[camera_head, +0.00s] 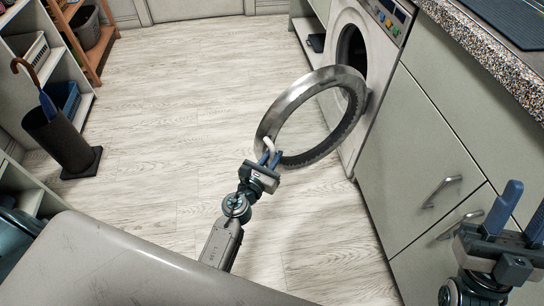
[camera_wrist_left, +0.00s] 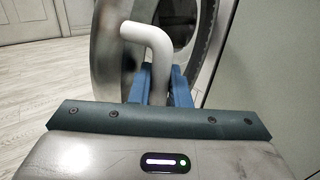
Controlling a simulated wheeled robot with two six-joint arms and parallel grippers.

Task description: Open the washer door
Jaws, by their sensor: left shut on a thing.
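The white washer (camera_head: 372,50) stands at the upper right, against the counter. Its round grey metal door (camera_head: 295,93) is swung wide open from the drum opening (camera_head: 350,52). My left gripper (camera_head: 268,158) is shut on the white door handle (camera_head: 269,145) at the door's near left edge. In the left wrist view the bent handle (camera_wrist_left: 158,45) stands up between the blue fingers (camera_wrist_left: 160,85), with the door ring (camera_wrist_left: 110,50) behind. My right gripper (camera_head: 518,212) is at the lower right near the cabinets, empty, with its blue fingers apart.
Grey cabinets (camera_head: 410,150) with metal handles and a speckled countertop (camera_head: 490,50) line the right side. A dark umbrella stand (camera_head: 62,140) and shelves (camera_head: 30,70) are at the left. The wooden floor (camera_head: 170,110) between is clear.

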